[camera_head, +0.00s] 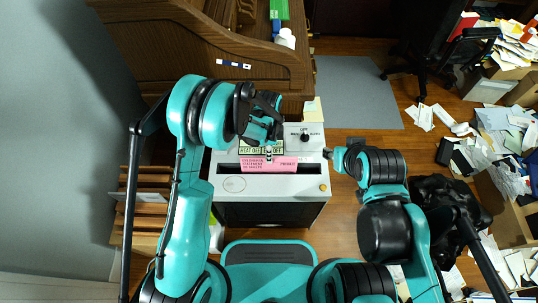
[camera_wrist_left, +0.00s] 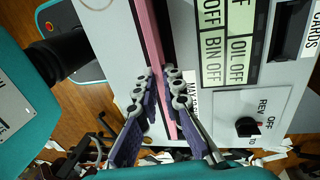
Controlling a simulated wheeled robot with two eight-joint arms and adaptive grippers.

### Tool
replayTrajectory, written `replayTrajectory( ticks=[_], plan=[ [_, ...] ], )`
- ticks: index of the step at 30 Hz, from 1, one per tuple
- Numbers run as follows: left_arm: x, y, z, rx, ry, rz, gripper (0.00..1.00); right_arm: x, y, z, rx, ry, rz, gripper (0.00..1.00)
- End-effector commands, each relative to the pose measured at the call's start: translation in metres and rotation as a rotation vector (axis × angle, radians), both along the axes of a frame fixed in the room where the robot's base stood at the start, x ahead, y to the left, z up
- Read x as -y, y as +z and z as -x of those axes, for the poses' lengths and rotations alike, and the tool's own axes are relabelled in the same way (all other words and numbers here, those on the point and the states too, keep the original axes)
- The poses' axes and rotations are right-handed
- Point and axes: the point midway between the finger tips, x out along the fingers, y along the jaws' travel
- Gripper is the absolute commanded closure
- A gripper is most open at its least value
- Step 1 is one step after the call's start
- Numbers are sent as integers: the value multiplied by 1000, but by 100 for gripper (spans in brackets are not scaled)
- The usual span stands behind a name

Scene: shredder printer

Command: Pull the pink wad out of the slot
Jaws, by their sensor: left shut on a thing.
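The pink wad (camera_head: 285,164) shows in the head view as a flat pink strip along the slot in the top of the pale shredder (camera_head: 305,186). It appears in the left wrist view (camera_wrist_left: 151,38) as a thin pink edge running between the fingers. My left gripper (camera_head: 268,152) reaches down over the machine from behind the strip. In the left wrist view my left gripper (camera_wrist_left: 166,86) has its two grey-padded fingers on either side of the pink edge, shut on it. My right gripper (camera_head: 329,153) is right of the machine, apart from the wad; its jaws are too small to read.
Black-on-pale label plates (camera_wrist_left: 227,40) and a black knob (camera_wrist_left: 247,127) sit on the shredder top beside the slot. A wooden desk (camera_head: 255,62) stands behind. Paper piles (camera_head: 505,135) and a black bag (camera_head: 440,198) crowd the right side. A grey mat (camera_head: 358,92) lies on the floor.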

Motion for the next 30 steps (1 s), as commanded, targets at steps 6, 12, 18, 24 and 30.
replayTrajectory(
  ticks=[6, 12, 18, 24, 30],
  plan=[
    [0, 11, 0, -2, 0, 0, 100, 0, 6, 0, 0, 0, 0, 60],
    [0, 20, 1, -2, 0, 0, 100, 0, 10, 0, 0, 0, 0, 60],
    [0, 27, 1, -2, 0, 0, 100, 0, 13, 0, 0, 0, 0, 60],
    [0, 27, 0, -1, 0, 0, 100, 0, 13, 0, 0, 0, 0, 60],
    [0, 27, 0, -1, 0, 0, 100, 0, 13, 0, 0, 0, 0, 60]
  ],
)
